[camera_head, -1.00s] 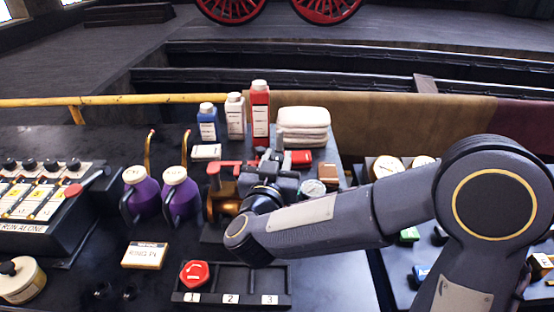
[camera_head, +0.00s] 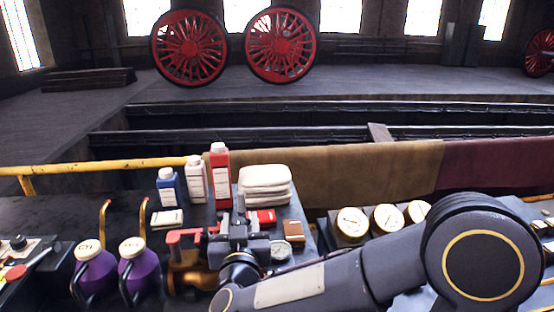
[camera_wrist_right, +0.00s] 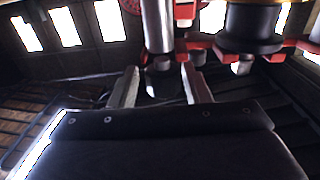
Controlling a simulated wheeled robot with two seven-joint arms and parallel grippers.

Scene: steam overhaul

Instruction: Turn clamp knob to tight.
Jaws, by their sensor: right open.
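A fixture with a brass-coloured body (camera_head: 184,272) and red parts (camera_head: 186,237) stands on the dark bench. I cannot clearly single out the clamp knob; my right gripper (camera_head: 238,222) and wrist cover part of this area. The gripper is just right of the red parts. In the right wrist view, the two fingers of the gripper (camera_wrist_right: 160,88) are spread apart. A grey metal cylinder (camera_wrist_right: 157,25) and red parts (camera_wrist_right: 225,42) lie just beyond the fingertips. Nothing is clearly held, and I cannot tell whether the fingers touch anything. My left gripper is not in view.
Two purple jugs (camera_head: 139,272) stand to the left. Blue (camera_head: 168,187), white (camera_head: 196,179) and red (camera_head: 220,177) bottles stand behind, with folded white cloths (camera_head: 265,186) beside them. Gauges (camera_head: 352,223) sit to the right. A yellow rail (camera_head: 90,169) runs along the back.

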